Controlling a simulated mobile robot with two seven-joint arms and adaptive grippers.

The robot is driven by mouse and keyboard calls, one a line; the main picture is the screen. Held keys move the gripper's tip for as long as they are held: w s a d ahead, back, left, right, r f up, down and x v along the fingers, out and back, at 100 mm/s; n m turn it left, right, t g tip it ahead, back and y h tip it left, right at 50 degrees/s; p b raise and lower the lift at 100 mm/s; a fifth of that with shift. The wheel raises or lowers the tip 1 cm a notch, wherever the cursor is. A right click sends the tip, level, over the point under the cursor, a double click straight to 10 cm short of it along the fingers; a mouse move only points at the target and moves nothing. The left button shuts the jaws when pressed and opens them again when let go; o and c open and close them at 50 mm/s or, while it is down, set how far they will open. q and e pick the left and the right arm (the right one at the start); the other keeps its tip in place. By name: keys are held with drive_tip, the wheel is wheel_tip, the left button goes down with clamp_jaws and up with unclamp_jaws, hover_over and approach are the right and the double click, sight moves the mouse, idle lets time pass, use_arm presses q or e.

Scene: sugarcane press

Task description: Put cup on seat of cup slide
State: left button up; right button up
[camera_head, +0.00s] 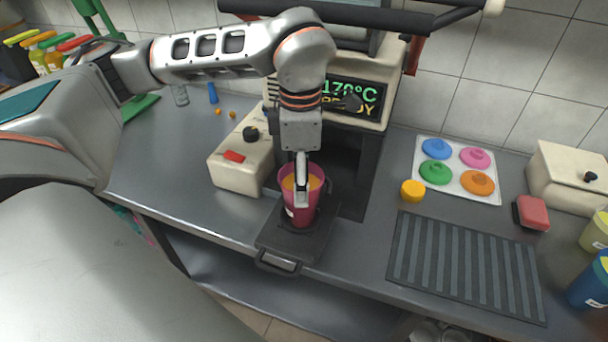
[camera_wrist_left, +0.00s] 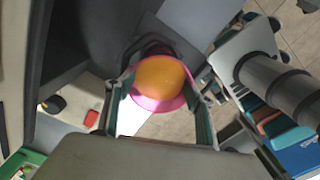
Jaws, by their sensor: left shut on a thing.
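A magenta cup (camera_head: 300,211) with orange contents stands upright at the slide in front of the machine. My left gripper (camera_head: 302,190) comes down from above and is shut on the cup. In the left wrist view the cup (camera_wrist_left: 160,84) sits between the two fingers of my left gripper (camera_wrist_left: 158,110). The cup slide (camera_head: 292,240) is a dark plate with a front handle, drawn out under the machine. The cup is over the slide's seat; the cup hides the seat, and I cannot tell whether its base touches it. My right gripper is not in view.
The press (camera_head: 352,100) with a lit green display stands behind the cup. A cream box with a red switch (camera_head: 238,165) is close on the left. A yellow cap (camera_head: 413,190), a tray of coloured lids (camera_head: 455,193) and a ribbed mat (camera_head: 465,265) lie to the right.

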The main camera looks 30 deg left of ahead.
use_arm(q)
drive_tip(key=shift+w+r, duration=0.1)
drive_tip(key=shift+w, duration=0.05)
drive_tip(key=shift+s, duration=0.2)
drive_tip(key=o, duration=1.9)
wheel_tip(320, 180, up, 8)
drive_tip(key=shift+f+p, duration=0.2)
drive_tip(key=shift+p, duration=0.3)
